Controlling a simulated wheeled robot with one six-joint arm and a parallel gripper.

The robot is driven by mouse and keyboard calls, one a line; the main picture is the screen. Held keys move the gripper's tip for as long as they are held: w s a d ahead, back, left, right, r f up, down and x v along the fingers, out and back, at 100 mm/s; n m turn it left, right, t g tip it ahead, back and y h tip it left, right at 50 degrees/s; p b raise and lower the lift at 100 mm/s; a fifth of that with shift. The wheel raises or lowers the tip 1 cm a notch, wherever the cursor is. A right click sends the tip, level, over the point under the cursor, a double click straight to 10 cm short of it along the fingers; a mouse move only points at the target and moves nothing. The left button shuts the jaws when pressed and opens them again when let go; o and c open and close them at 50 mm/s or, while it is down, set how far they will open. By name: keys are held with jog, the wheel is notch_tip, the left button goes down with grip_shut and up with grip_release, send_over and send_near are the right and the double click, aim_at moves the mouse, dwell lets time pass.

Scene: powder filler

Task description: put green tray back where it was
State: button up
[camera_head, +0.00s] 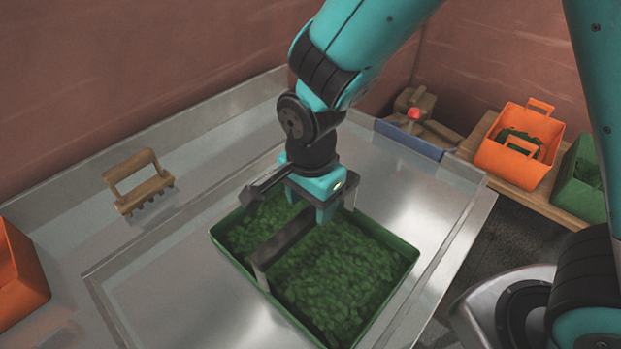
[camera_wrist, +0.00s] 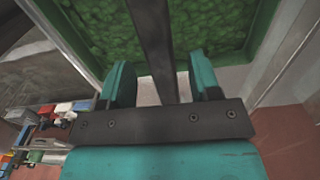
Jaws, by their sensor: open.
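A green tray (camera_head: 386,301) filled with green leafy or lumpy material sits on the metal worktop. A dark grey bar handle (camera_head: 281,243) spans above its contents. My gripper (camera_head: 318,200) is over the tray at the handle's far part, pointing down. Its jaws are open. In the wrist view, the two teal fingers (camera_wrist: 160,72) stand on either side of the dark bar (camera_wrist: 152,30), with gaps visible. The tray's green rim (camera_wrist: 262,30) and its contents show beyond them. A second green tray (camera_head: 582,193) stands at the right edge, partly cut off by my arm.
An orange tray (camera_head: 541,161) stands on a wooden shelf (camera_head: 540,197) at the right. Another orange container (camera_head: 15,275) is at the left edge. A wooden pronged tool (camera_head: 139,182) lies at the left. The metal worktop (camera_head: 425,200) is clear around the tray.

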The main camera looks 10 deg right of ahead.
notch_tip(320, 180, up, 7)
jog(key=shift+r+b, duration=0.1)
jog(key=shift+b, duration=0.4)
jog(key=s+d+r+n+y, duration=0.2)
jog(key=s+n, duration=0.4)
jog(key=n, duration=0.3)
jog(key=s+d+r+n+y, duration=0.2)
jog(key=s+r+n, duration=0.4)
jog(key=n, duration=0.3)
jog(key=shift+d, duration=0.9)
